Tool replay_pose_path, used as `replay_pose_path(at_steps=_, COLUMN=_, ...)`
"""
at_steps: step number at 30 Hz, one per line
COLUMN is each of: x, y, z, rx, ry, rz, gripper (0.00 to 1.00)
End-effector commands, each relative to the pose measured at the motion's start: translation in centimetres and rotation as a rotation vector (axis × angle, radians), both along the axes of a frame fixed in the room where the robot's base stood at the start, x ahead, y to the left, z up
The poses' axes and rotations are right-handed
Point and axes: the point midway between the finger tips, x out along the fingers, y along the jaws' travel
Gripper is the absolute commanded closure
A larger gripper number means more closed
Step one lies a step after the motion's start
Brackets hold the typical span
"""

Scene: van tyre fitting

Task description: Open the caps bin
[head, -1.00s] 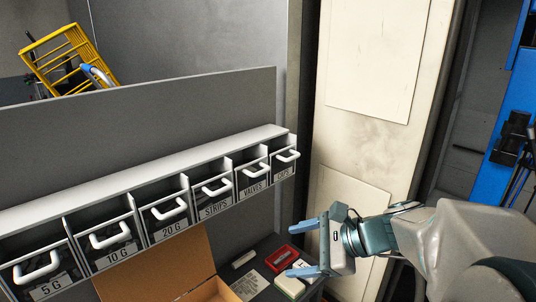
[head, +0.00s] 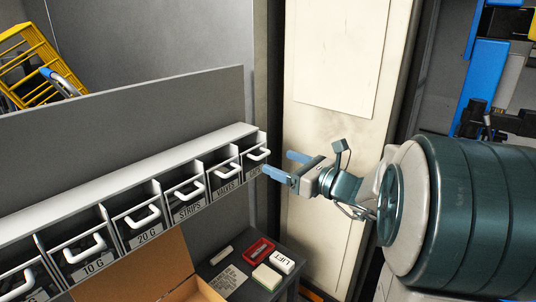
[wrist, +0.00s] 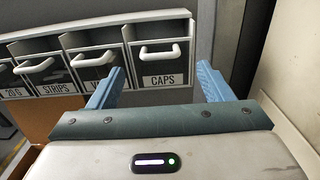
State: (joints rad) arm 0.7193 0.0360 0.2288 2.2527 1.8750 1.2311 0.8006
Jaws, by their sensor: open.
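The caps bin (wrist: 161,63) is the last bin at the right end of the row, with a white loop handle (wrist: 160,53) and a CAPS label in the wrist view. It looks closed, flush with the other bins. In the head view its handle (head: 257,155) shows, and its label is partly hidden by a finger. My gripper (head: 281,164) is open and empty, in front of the caps bin. In the wrist view its two blue fingers (wrist: 158,88) point toward the bin, one on each side of the label, below the handle. I see no contact with the handle.
Bins labelled VALVES (head: 225,175), STRIPS (head: 186,192) and 20 G (head: 140,216) continue leftward. Below stand an open cardboard box (head: 150,270) and a small table with a red tray (head: 259,250) and a white LIFT box (head: 282,262). A pale panel (head: 330,60) stands to the right.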

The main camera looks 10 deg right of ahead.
Motion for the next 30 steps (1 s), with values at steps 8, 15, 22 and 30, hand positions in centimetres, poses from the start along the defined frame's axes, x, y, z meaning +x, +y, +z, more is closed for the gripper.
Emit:
replay_pose_path(at_steps=8, x=3.5, y=2.5, z=0.1, rx=-0.001, ry=-0.001, rz=0.002, gripper=0.27)
replay_pose_path(at_steps=15, x=4.3, y=3.1, z=0.0, rx=-0.001, ry=0.0, rz=-0.001, gripper=0.27)
replay_pose_path(at_steps=22, x=4.2, y=3.1, z=0.0, rx=-0.001, ry=0.0, rz=0.0, gripper=0.38)
replay_pose_path(at_steps=30, x=4.2, y=3.0, z=0.0, rx=-0.002, ry=-0.001, rz=0.0, gripper=0.89)
